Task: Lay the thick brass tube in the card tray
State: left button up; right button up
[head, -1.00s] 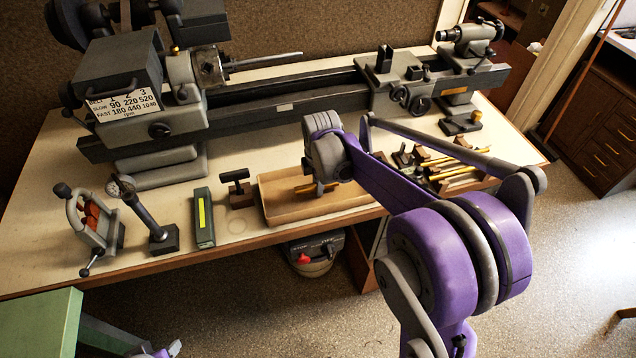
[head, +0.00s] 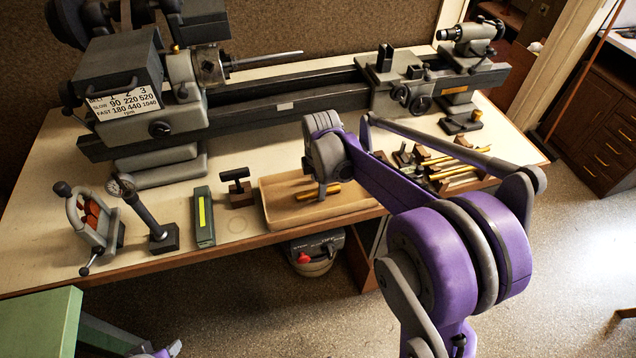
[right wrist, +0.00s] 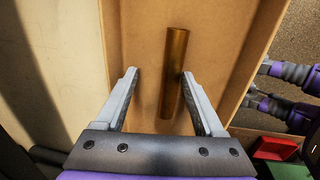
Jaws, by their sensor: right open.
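The thick brass tube (head: 332,189) lies in the card tray (head: 276,208), partly hidden by my gripper in the head view. In the right wrist view the tube (right wrist: 175,75) lies lengthwise over the bare tray floor (right wrist: 215,50), clear of the side walls. My right gripper (head: 321,196) reaches down into the tray. Its jaws are open around the tube in the right wrist view (right wrist: 163,85). The right finger is close beside the tube, and a wider gap shows on the left. I cannot tell whether that finger touches it.
Thinner brass tubes (head: 462,166) rest on wooden supports right of the tray. The lathe (head: 270,118) runs behind.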

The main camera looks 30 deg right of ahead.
jog(key=shift+s, duration=0.15)
dwell(0.4)
jog(key=shift+r+p, duration=2.2)
jog(key=shift+r, duration=1.8)
pick_arm(q)
notch_tip(320, 180, up, 6)
jog(key=w, duration=0.2)
jog(key=shift+f, duration=0.15)
pick_arm(e)
jog(key=s+a+m+t, duration=0.2)
jog(key=s+a+m, duration=0.3)
jog(key=s+m, duration=0.2)
jog(key=s+a+m+t, duration=0.2)
jog(key=s+a+m, duration=0.3)
jog(key=s+m, duration=0.3)
jog(key=s, duration=0.4)
jog(key=shift+s+a+f, duration=0.25)
jog(key=shift+s+f, duration=0.05)
jog(key=shift+f, duration=0.1)
